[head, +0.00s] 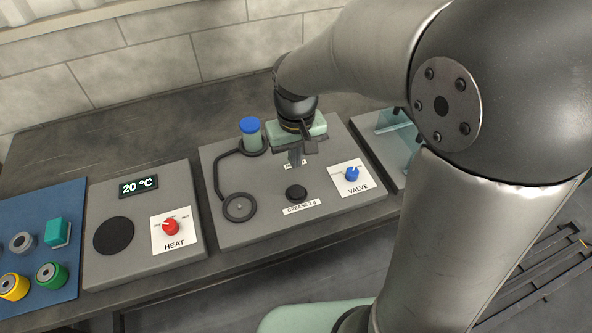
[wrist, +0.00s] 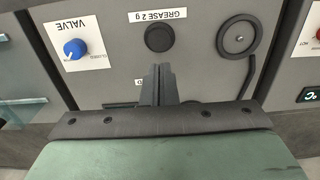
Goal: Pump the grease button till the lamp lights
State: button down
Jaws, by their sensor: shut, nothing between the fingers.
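The black round grease button (head: 296,192) sits on the grey grease panel (head: 225,163), beside a label reading "GREASE 2 g" (head: 301,208). It also shows in the wrist view (wrist: 159,38), just beyond the fingertips. My gripper (head: 297,162) is shut and empty, pointing down over the panel behind the button in the head view, apart from it. The shut fingers also show in the wrist view (wrist: 158,72). They partly cover a small white label (wrist: 138,82). I cannot make out a lamp; the panel part behind my fingers is hidden.
A blue knob marked VALVE (head: 351,174) is right of the button. A blue-capped canister (head: 250,132) with a black hose to a ring (head: 239,207) is at left. The heat box (head: 150,215) has a red knob and reads 20 °C. A blue board (head: 35,250) is far left.

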notch_tip(320, 180, up, 2)
jog(key=shift+r, duration=0.25)
dwell(1.6)
jog(key=s+d+m, duration=0.3)
jog(key=s+d, duration=0.7)
jog(key=s, duration=0.4)
jog(key=shift+s+d+f, duration=0.2)
jog(key=shift+d+f, duration=0.2)
